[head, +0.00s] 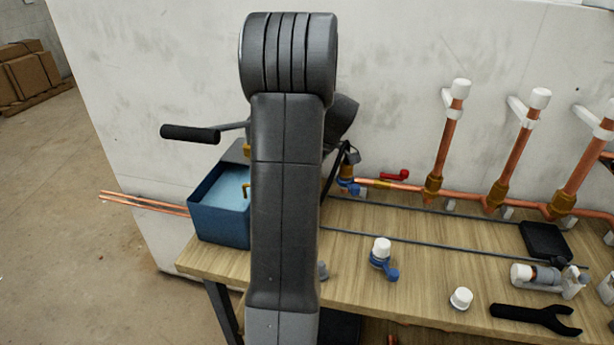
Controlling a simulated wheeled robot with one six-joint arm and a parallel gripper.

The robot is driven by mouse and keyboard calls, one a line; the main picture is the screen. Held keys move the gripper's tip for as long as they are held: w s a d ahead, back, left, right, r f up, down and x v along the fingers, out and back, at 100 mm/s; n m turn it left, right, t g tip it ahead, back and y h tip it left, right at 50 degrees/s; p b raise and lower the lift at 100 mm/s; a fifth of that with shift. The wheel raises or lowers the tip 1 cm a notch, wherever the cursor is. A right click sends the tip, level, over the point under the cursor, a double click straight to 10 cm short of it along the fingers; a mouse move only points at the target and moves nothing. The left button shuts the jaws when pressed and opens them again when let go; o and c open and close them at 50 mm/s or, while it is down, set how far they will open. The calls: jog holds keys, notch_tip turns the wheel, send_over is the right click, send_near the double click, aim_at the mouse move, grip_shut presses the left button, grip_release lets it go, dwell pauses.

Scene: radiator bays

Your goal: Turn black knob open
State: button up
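No black knob can be made out for certain. A blue open tank (219,205) with pale water stands on the left end of the bench, partly behind my arm. A black cylindrical grip (190,133) on a thin grey rod sticks out left above it. The rod runs behind my arm. A dark hose (334,172) and a blue fitting (349,186) show just right of my arm, where a copper pipe begins. My upright arm covers the area between tank and fitting. My gripper is hidden behind it.
A red-handled valve (395,176) sits on the copper pipe with several white-capped risers. The wooden bench (350,285) holds a blue-and-white valve (382,258), a white cap (461,298), a black wrench (537,317) and a black box (544,241). Copper tubes (145,203) jut out left.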

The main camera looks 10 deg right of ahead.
dwell(0.4)
jog(key=o, duration=1)
jog(key=shift+s+r+m+t+p, duration=0.1)
jog(key=shift+r+m+t+p, duration=0.15)
jog(key=shift+m+p, duration=0.6)
jog(key=m+p, duration=0.1)
jog(key=m, duration=0.1)
jog(key=m+t+h+p, duration=0.1)
jog(key=m+p, duration=0.1)
jog(key=shift+a+h, duration=0.1)
jog(key=shift+h, duration=0.2)
jog(key=m+h+p, duration=0.1)
jog(key=m+p, duration=0.1)
jog(key=p, duration=0.1)
jog(key=m+h+p, duration=0.1)
jog(key=m+p, duration=0.2)
jog(key=p, duration=0.1)
jog(key=shift+m+t+p, duration=0.25)
jog(key=shift+t+p, duration=0.05)
jog(key=shift+t, duration=0.05)
jog(key=shift+a+f+m+h+p, duration=0.15)
jog(key=shift+m+h, duration=0.1)
jog(key=shift+m, duration=0.45)
jog(key=shift+d+f+m+h+p, duration=0.15)
jog(key=shift+m+h, duration=0.1)
jog(key=shift+m, duration=0.45)
